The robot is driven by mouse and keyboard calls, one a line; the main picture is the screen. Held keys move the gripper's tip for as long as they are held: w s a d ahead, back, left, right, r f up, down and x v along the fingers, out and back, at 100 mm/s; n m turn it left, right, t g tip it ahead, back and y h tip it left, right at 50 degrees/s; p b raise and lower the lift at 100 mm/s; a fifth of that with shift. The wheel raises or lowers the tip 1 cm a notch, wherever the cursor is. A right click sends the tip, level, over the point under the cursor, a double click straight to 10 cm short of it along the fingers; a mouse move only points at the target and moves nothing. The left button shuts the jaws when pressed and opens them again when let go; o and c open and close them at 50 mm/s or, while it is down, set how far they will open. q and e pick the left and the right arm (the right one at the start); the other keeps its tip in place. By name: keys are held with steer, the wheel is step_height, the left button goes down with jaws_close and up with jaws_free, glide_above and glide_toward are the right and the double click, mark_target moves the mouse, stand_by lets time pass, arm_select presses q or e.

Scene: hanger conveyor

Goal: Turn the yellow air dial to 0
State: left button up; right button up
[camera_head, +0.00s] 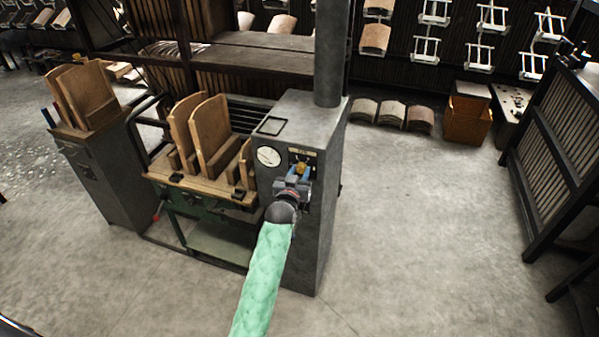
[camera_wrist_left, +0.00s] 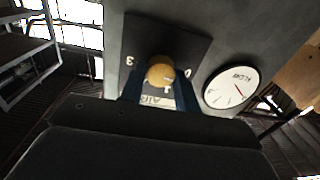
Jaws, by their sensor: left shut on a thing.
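The yellow air dial (camera_head: 301,167) is on the front panel of a grey machine cabinet (camera_head: 323,222). In the left wrist view the dial (camera_wrist_left: 160,73) is a round yellow knob on a dark plate (camera_wrist_left: 190,45) with a "3" to its left and a partly hidden mark to its right. My left gripper (camera_head: 296,175) is at the panel, its blue fingers on either side of the dial, shut on it. The dial's pointer and much of the plate's lettering are hidden by the fingers. My right gripper is in neither view.
Wooden forms (camera_head: 210,135) stand on the green-framed bench left of the cabinet. A dark slatted rack (camera_head: 560,150) stands at the right. The floor right of the cabinet is open.

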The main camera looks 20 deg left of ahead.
arm_select(q)
steer(key=shift+f+n, duration=0.1)
steer(key=shift+n, duration=0.9)
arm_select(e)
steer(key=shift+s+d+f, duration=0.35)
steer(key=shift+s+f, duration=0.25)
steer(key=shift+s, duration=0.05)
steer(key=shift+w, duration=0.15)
arm_select(q)
steer(key=o, duration=0.9)
steer(key=shift+o, duration=0.4)
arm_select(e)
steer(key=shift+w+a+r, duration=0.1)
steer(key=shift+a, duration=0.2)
